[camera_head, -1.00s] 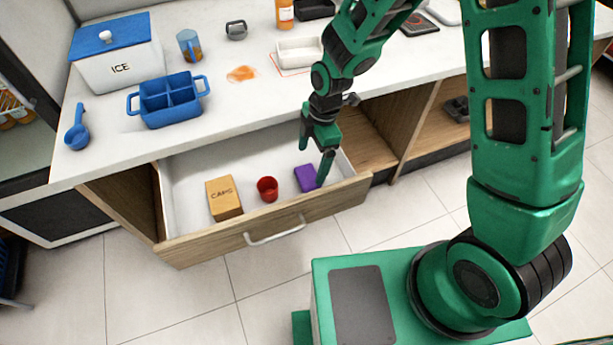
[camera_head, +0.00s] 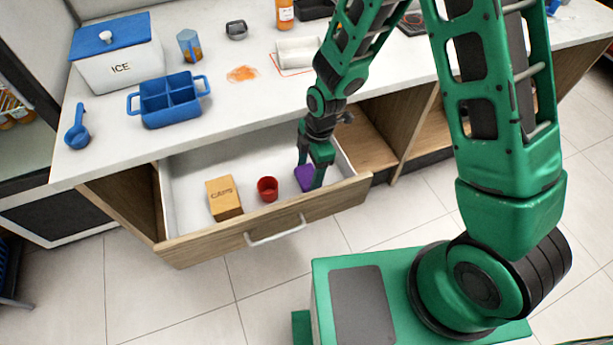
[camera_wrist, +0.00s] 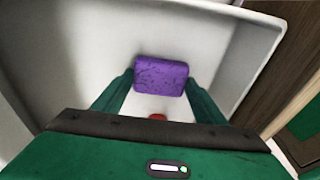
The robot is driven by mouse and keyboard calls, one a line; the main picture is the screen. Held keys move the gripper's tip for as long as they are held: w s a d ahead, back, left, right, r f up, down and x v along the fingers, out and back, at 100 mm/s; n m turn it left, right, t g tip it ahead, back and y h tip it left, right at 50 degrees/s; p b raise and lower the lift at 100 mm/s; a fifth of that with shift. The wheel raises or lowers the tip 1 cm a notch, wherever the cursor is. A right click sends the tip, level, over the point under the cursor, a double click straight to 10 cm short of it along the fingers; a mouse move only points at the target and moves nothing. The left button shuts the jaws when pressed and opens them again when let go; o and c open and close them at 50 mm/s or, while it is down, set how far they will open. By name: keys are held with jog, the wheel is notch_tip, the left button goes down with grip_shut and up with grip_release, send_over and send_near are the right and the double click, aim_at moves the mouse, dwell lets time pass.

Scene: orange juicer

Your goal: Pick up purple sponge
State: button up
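The purple sponge (camera_head: 304,178) lies in the open drawer (camera_head: 190,238), near its right end. My gripper (camera_head: 310,177) is lowered into the drawer at the sponge, and its fingers partly hide the sponge in the head view. In the wrist view the sponge (camera_wrist: 161,75) shows between and slightly beyond the two green fingertips of my gripper (camera_wrist: 160,82). The fingers are spread wide, one on each side of the sponge. Whether either fingertip touches it cannot be told.
In the drawer, a red cup (camera_head: 267,189) stands left of the sponge, with a CAPS box (camera_head: 224,198) farther left. The drawer front and handle (camera_head: 276,232) face my base. The counter (camera_head: 225,105) behind holds a blue caddy (camera_head: 170,100) and an ice box (camera_head: 118,62).

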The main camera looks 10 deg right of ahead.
aim_at(309, 174)
jog(key=shift+r, duration=0.1)
notch_tip(309, 174, up, 10)
dwell(0.9)
jog(key=shift+o, duration=0.3)
